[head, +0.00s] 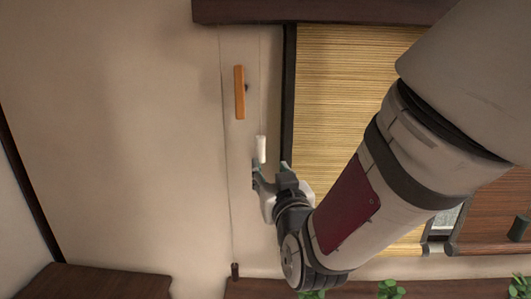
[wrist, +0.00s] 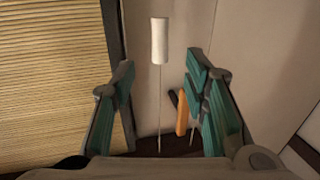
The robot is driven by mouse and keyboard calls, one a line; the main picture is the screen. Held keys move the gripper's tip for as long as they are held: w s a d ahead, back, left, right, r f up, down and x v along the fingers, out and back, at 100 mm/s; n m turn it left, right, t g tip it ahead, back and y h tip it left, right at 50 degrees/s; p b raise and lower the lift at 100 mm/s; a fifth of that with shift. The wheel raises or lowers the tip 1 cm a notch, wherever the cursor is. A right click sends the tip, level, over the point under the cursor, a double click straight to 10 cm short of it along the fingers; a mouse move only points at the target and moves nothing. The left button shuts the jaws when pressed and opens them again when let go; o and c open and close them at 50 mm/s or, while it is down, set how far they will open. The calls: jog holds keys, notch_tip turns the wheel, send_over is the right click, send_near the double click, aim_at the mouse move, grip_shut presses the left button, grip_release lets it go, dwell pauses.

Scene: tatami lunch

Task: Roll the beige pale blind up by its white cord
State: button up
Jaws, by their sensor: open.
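The beige blind (head: 345,95) hangs unrolled over the window in the head view and fills the left of the wrist view (wrist: 50,80). A thin white cord (head: 260,85) hangs left of it and ends in a white cylindrical pull (head: 261,149). My gripper (head: 269,168) is open, close by the lower end of the pull. In the wrist view the pull (wrist: 159,41) shows above the gap between my fingertips (wrist: 160,76), and the cord (wrist: 159,120) runs down the picture between the fingers. No finger visibly touches either.
An orange wooden piece (head: 240,92) is on the wall left of the cord. A second thin line runs down to a dark peg (head: 235,270). Green plants (head: 388,289) stand along the bottom. The wall at left is bare.

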aim_at(262, 151)
jog(key=b+x, duration=0.1)
jog(key=x, duration=1.1)
jog(key=shift+w, duration=0.3)
jog(key=shift+f, duration=0.1)
grip_shut()
